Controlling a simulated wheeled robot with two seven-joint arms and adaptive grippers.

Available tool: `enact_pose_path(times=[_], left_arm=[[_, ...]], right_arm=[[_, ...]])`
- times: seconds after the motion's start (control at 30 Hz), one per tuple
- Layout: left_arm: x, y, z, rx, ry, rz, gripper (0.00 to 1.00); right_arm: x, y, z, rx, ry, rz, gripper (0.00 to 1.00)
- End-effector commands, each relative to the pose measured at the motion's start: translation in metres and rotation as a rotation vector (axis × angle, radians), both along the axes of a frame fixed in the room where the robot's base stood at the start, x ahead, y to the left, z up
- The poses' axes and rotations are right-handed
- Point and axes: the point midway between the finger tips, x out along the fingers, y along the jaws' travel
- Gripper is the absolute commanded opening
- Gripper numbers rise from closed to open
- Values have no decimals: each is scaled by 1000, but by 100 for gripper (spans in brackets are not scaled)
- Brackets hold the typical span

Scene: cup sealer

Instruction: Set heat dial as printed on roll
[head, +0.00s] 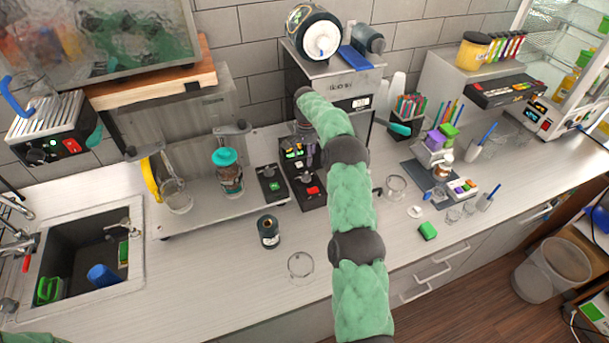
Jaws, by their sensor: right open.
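The cup sealer (347,80) stands against the tiled wall, with a large dark-rimmed roll (302,27) on top. The print on the roll is too small to read. My right gripper (304,143) points down over the back of the control box, open. I cannot tell whether it touches anything. My left gripper is out of view.
A small black box (271,184) with a green button stands left of the control box. A dark canister (268,232) and a clear glass (300,265) stand in front. A teal-lidded jar (229,172) is farther left. The front counter has free room.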

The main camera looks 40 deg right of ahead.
Motion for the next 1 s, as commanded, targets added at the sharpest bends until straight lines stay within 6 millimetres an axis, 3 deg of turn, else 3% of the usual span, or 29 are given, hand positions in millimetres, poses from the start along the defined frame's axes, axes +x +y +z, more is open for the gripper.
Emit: enact_pose_path(times=[0.17, 0.6, 1.0], left_arm=[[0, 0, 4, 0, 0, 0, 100], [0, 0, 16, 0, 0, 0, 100], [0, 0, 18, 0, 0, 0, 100]], right_arm=[[0, 0, -14, 1, 2, 0, 64], [-1, 0, -87, 1, 2, 0, 64], [0, 0, -106, -1, -1, 0, 64]])
